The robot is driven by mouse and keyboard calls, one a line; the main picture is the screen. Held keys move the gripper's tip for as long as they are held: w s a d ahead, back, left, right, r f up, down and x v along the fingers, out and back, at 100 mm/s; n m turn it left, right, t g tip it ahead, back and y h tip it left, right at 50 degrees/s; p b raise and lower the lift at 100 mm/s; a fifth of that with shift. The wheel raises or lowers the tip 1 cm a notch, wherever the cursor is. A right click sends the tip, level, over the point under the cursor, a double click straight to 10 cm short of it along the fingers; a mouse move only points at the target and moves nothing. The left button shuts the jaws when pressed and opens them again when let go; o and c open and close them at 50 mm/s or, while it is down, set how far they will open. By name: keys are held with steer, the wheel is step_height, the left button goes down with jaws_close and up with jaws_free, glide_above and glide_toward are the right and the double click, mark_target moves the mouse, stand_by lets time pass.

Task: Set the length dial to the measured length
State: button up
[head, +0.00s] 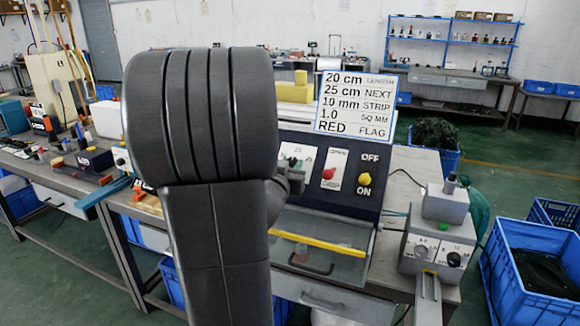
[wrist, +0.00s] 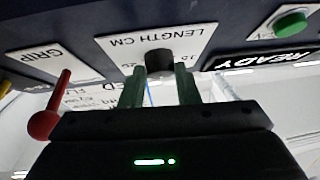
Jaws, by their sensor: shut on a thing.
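The length dial is a black knob (wrist: 158,62) on a white plate (wrist: 115,45) marked LENGTH CM in the wrist view, with numbers beside it partly hidden. My gripper (wrist: 160,78) has its two green fingers on either side of the knob, shut on it. The knob's pointer setting cannot be read. In the head view the dial's plate (head: 305,153) shows on the dark slanted panel, with my gripper (head: 291,178) in front of it and my arm covering its left. A white sign (head: 356,104) reads 20 cm LENGTH, 25 cm NEXT, 10 mm STRIP, 1.0 SQ MM, RED FLAG.
Right of the dial are a red lever (head: 328,173) on a white plate and a yellow knob (head: 365,179) between OFF and ON. The wrist view shows a green button (wrist: 291,22) and a READY label. A grey machine with dials (head: 437,245) stands at the right.

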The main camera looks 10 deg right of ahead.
steer(key=shift+m, duration=0.3)
steer(key=m+g+h+p, duration=0.1)
steer(key=m, duration=0.1)
steer(key=m+g+h+p, duration=0.1)
steer(key=m, duration=0.2)
steer(key=m+g+h+p, duration=0.1)
steer(key=m+g+h, duration=0.1)
steer(key=shift+w+a+r+p, duration=0.2)
steer(key=shift+w+a+p, duration=0.1)
steer(key=shift+a+p, duration=0.1)
steer(key=m+g+p, duration=0.1)
steer(key=m, duration=0.1)
steer(key=m+g+h+p, duration=0.1)
steer(key=m+g, duration=0.1)
steer(key=m, duration=0.1)
steer(key=shift+w+a+h, duration=0.1)
steer(key=shift+w+h, duration=0.05)
steer(key=shift+h, duration=0.15)
steer(key=shift+w+m+g+p, duration=0.1)
steer(key=shift+m+g+p, duration=1.15)
steer(key=shift+m, duration=0.45)
steer(key=o, duration=1)
steer(key=shift+c, duration=0.2)
steer(key=v, duration=1.4)
steer(key=shift+w+b, duration=0.2)
steer(key=shift+b, duration=0.25)
